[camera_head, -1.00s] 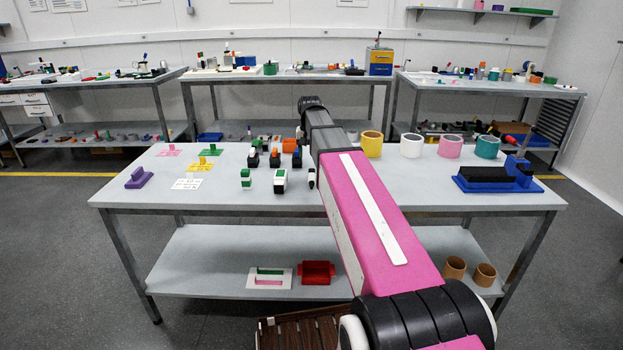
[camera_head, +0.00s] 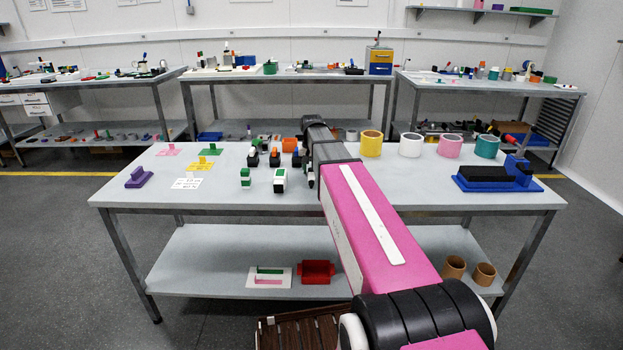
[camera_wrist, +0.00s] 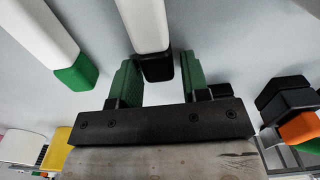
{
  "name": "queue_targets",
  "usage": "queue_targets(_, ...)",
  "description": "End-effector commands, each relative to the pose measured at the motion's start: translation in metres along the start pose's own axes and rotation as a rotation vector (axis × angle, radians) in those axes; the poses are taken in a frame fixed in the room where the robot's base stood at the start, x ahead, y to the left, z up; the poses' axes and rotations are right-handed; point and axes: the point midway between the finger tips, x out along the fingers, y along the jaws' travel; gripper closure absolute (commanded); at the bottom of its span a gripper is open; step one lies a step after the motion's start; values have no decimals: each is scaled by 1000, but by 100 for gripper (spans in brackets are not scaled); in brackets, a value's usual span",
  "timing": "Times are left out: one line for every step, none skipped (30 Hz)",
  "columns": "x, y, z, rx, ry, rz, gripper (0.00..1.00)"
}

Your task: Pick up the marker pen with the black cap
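The marker pen with the black cap (camera_wrist: 147,25) has a white body and shows at the top middle of the wrist view. Its black cap (camera_wrist: 158,68) lies between the two green-padded fingers of my gripper (camera_wrist: 158,66). The gripper is open, with a gap visible on both sides of the cap. A white marker with a green cap (camera_wrist: 74,74) lies to the left, outside the fingers.
White-and-green items (camera_head: 280,180) stand left of my arm on the grey table (camera_head: 420,195). Black-and-orange blocks (camera_wrist: 290,108) are right of my gripper in the wrist view. Colored rings (camera_head: 411,145) and a blue-and-black holder (camera_head: 490,180) stand on the right.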

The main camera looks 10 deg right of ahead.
Motion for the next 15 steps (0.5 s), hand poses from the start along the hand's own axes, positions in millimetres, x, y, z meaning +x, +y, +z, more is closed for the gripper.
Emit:
queue_targets(0, 0, 0, 0, 0, 0, 74)
queue_targets(0, 0, 0, 0, 0, 0, 84)
queue_targets(0, 0, 0, 0, 0, 0, 96)
queue_targets(0, 0, 0, 0, 0, 0, 96)
queue_targets(0, 0, 0, 0, 0, 0, 96)
queue_targets(0, 0, 0, 0, 0, 0, 96)
queue_targets(0, 0, 0, 0, 0, 0, 96)
queue_targets(0, 0, 0, 0, 0, 0, 96)
queue_targets(0, 0, 0, 0, 0, 0, 96)
queue_targets(0, 0, 0, 0, 0, 0, 96)
queue_targets(0, 0, 0, 0, 0, 0, 96)
queue_targets(-1, 0, 0, 0, 0, 0, 96)
queue_targets(-1, 0, 0, 0, 0, 0, 96)
queue_targets(-2, 0, 0, 0, 0, 0, 96)
queue_targets(-3, 0, 0, 0, 0, 0, 96)
